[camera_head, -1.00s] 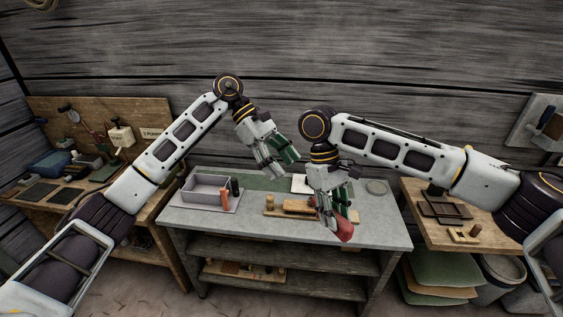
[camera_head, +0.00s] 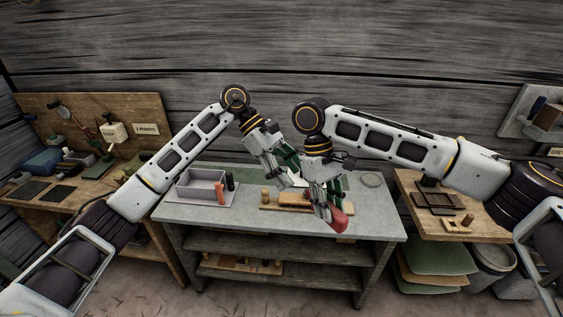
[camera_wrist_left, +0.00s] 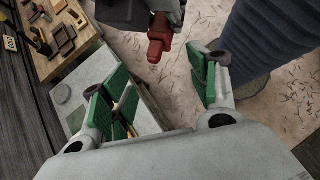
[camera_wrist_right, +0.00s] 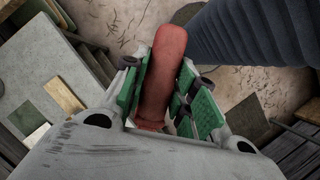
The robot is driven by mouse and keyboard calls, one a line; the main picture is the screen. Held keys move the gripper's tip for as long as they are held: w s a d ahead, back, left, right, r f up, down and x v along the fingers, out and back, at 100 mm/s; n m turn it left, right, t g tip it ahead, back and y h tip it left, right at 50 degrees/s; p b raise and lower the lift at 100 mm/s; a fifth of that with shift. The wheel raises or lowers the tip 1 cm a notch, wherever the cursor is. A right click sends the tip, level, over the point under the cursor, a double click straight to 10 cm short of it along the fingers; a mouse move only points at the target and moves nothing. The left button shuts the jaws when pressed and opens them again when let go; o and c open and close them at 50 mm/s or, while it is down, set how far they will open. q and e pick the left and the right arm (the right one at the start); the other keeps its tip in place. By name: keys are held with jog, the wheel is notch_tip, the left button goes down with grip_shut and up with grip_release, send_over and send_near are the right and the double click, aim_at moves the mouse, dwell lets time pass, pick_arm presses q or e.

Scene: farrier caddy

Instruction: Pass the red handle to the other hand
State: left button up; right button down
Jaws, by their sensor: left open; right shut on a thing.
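The red handle (camera_head: 340,219) is in my right gripper (camera_head: 329,205), above the front part of the grey workbench. In the right wrist view the red handle (camera_wrist_right: 163,75) stands between the green-padded fingers of my right gripper (camera_wrist_right: 165,95), which are shut on it. My left gripper (camera_head: 284,172) is open and empty, to the left of and close to my right gripper. In the left wrist view the red handle (camera_wrist_left: 158,38) shows at the top, beyond the spread green fingers of my left gripper (camera_wrist_left: 160,85) and apart from them.
A side table (camera_head: 490,231) stands at right, a tool bench (camera_head: 30,204) at left. The bench's front left is clear.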

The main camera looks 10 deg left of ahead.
aim_at(307, 194)
pick_arm(q)
jog(key=shift+x, duration=3.3)
jog(key=c, duration=1.2)
jog(key=shift+r, duration=0.1)
grip_shut()
pick_arm(e)
jog(key=c, duration=1.1)
grip_release()
jog(key=shift+o, duration=0.2)
jog(key=shift+r, duration=0.1)
jog(key=shift+r, duration=4.85)
jog(key=shift+w, duration=0.15)
